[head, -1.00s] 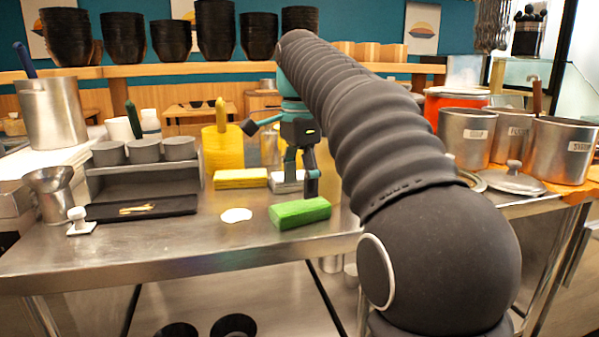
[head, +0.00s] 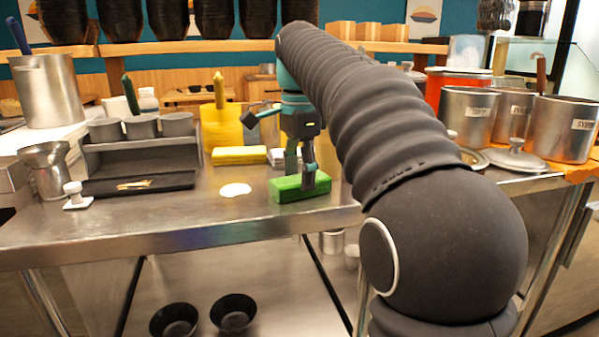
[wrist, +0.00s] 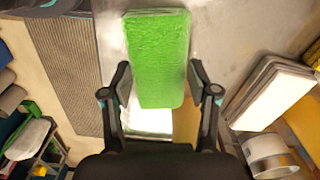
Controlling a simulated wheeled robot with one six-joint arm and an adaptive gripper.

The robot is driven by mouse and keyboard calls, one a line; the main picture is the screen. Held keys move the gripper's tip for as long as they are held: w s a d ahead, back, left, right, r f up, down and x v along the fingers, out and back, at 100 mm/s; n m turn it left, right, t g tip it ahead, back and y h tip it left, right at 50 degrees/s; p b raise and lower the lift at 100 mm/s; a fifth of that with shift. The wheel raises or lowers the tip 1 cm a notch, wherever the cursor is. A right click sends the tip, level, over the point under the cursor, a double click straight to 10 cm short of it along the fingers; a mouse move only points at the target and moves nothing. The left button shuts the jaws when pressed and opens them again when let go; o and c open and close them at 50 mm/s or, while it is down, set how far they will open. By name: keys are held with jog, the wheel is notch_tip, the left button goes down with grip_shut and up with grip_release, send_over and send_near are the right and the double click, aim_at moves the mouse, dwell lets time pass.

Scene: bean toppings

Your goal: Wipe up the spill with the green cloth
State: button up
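The green cloth (head: 287,191) is a thick folded block on the steel counter, near its front edge. A white spill (head: 235,190) lies flat on the counter just left of the cloth. My gripper (head: 301,177) is down at the cloth, with one finger in front of it and one behind. In the wrist view, the cloth (wrist: 158,60) lies between the spread fingers of my gripper (wrist: 160,75), one on each side and very close to its edges. A firm grip is not visible. I cannot tell whether the white patch below the cloth there is the spill.
A yellow block (head: 239,155) lies behind the spill. A dark tray (head: 140,184) and a small white-handled tool (head: 75,197) are on the left. Metal pots (head: 468,115) stand at the right. The counter in front of the spill is clear.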

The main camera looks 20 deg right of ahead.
aim_at(300, 177)
jog(key=shift+r+p, duration=1.55)
jog(key=shift+p, duration=0.15)
jog(key=shift+r, duration=0.95)
